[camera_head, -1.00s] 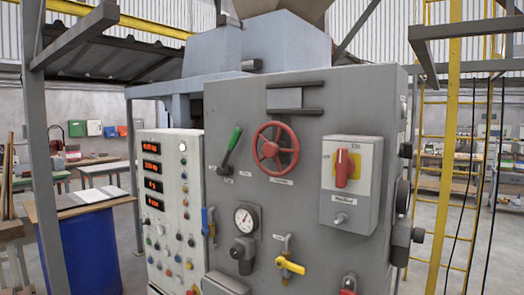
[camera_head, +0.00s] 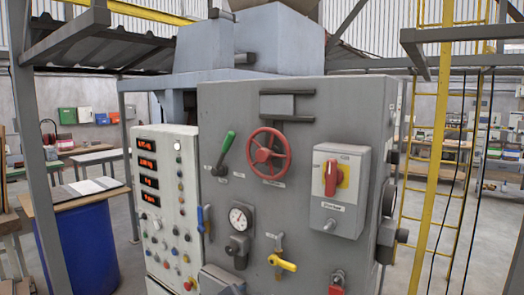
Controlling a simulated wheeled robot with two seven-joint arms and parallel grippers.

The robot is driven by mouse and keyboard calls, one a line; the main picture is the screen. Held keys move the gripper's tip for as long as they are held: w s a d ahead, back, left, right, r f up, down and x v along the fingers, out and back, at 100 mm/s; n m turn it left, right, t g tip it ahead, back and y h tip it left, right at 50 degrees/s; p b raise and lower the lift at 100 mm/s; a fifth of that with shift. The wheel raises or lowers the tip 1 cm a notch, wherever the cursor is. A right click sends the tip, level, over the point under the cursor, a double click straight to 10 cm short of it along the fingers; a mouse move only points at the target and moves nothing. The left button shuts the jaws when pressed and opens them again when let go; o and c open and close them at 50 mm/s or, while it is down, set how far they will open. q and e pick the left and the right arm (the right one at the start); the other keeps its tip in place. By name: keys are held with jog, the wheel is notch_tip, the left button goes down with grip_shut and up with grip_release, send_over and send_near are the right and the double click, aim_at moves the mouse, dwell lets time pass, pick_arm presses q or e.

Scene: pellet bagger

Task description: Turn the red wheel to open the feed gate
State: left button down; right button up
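The red wheel (camera_head: 269,153) is a spoked handwheel on the upper part of the grey machine front panel (camera_head: 220,105). A small label sits just below it. Nothing covers or touches the wheel. Neither of my grippers shows in the head view.
A green-handled lever (camera_head: 227,145) is left of the wheel, and a red rotary switch box (camera_head: 338,186) is to its right. A control panel (camera_head: 163,165), a blue drum (camera_head: 80,250) and a yellow ladder post (camera_head: 437,140) flank the machine.

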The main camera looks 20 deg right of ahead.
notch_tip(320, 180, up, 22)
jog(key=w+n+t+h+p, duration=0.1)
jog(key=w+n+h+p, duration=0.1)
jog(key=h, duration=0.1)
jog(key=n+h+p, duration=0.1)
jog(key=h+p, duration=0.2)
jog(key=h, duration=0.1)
send_near(260, 158)
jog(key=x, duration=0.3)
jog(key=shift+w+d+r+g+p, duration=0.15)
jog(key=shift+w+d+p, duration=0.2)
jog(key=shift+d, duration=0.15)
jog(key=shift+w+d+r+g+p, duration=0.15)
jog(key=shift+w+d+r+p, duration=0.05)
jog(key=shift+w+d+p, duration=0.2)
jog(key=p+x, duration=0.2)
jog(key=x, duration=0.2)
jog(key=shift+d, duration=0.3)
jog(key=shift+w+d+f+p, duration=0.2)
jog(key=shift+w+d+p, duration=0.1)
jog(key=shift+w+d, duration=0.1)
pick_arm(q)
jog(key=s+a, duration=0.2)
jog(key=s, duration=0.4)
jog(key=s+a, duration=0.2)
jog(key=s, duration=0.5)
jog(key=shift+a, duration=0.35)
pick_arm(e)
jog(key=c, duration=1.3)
